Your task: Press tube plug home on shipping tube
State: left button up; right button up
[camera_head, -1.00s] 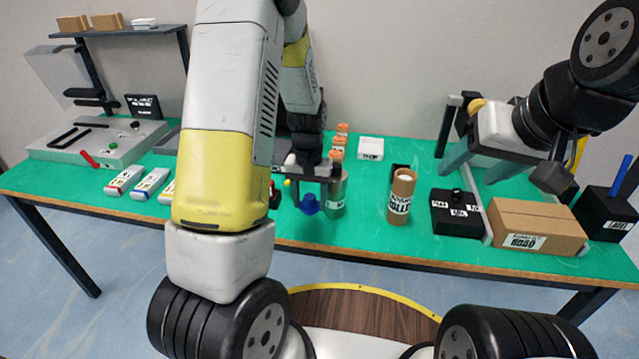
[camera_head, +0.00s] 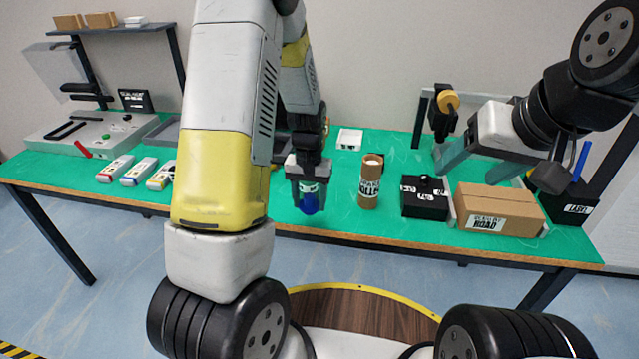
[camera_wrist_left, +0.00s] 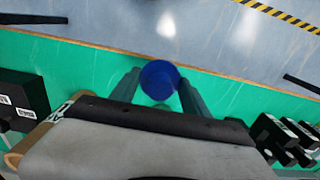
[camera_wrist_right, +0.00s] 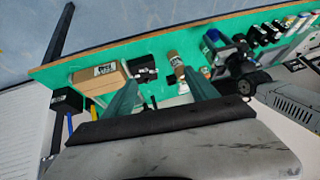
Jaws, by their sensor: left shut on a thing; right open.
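The shipping tube (camera_head: 370,190), a brown cardboard cylinder with a printed label, stands upright on the green bench right of centre. It also shows in the right wrist view (camera_wrist_right: 174,60). My left gripper (camera_head: 309,203) is shut on the blue tube plug (camera_head: 310,208) above the bench, left of and apart from the tube. The round blue plug also shows between the fingers in the left wrist view (camera_wrist_left: 159,80). My right gripper (camera_wrist_right: 160,80) is open and empty, raised over the right end of the bench.
A black box (camera_head: 424,198) and a cardboard carton (camera_head: 498,208) stand right of the tube. A white box (camera_head: 349,139) lies behind. Several small labelled packs (camera_head: 138,172) lie on the left. Bare bench lies between left gripper and tube.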

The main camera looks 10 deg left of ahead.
jog(key=w, duration=0.1)
jog(key=n+g+y, duration=0.3)
jog(key=n+y, duration=0.6)
jog(key=n, duration=0.5)
send_near(371, 195)
jog(key=shift+w+f, duration=0.7)
jog(key=shift+f, duration=0.3)
jog(key=shift+w+d+f, duration=0.15)
jog(key=shift+w+f, duration=0.1)
jog(key=shift+w, duration=0.15)
jog(key=shift+r+x, duration=0.2)
jog(key=shift+x, duration=4.75)
jog(key=shift+w, duration=0.15)
